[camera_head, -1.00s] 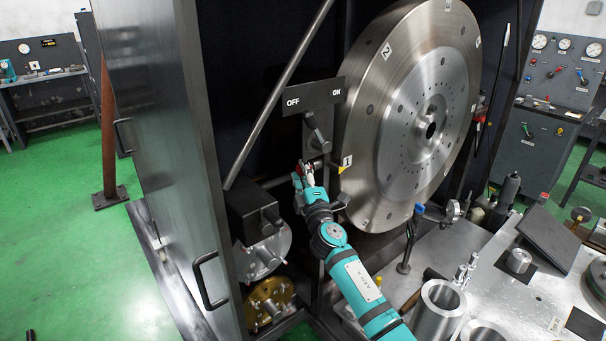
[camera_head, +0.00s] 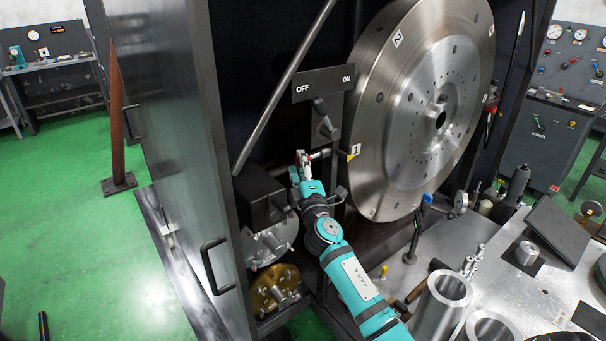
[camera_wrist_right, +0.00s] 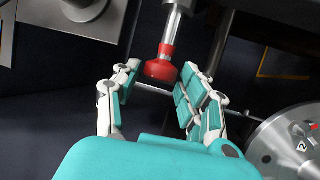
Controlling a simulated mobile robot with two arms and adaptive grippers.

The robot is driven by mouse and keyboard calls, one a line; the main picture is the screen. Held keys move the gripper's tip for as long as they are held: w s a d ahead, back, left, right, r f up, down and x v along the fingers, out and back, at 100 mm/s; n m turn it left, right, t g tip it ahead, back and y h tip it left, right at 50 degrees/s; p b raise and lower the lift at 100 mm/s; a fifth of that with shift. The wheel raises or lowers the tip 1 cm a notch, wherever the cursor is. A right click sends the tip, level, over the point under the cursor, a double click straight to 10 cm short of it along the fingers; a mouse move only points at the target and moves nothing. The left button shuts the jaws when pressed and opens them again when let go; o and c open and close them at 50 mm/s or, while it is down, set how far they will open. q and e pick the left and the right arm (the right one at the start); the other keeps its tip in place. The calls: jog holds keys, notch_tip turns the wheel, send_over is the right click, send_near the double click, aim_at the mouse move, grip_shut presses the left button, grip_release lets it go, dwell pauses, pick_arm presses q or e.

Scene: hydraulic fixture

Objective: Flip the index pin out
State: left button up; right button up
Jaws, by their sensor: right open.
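The index pin (camera_wrist_right: 162,66) shows in the right wrist view as a red knob on a silver shaft. In the head view the pin (camera_head: 320,154) is small and lies sideways next to the large steel disc (camera_head: 388,120), near its label 1. My right gripper (camera_head: 305,160) reaches up to the knob end and partly hides it. In the right wrist view my right gripper (camera_wrist_right: 158,82) is open, with one finger on each side of the red knob. Gaps show beside the knob; contact cannot be told. My left gripper is out of view.
An OFF/ON lever plate (camera_head: 323,84) is just above the pin. A dark box (camera_head: 260,196) is to the gripper's left. A diagonal rod (camera_head: 285,85) crosses the cabinet opening. A metal table (camera_head: 405,280) with cylinders (camera_head: 440,305) is at lower right.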

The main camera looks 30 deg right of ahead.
jog(key=v, duration=1.2)
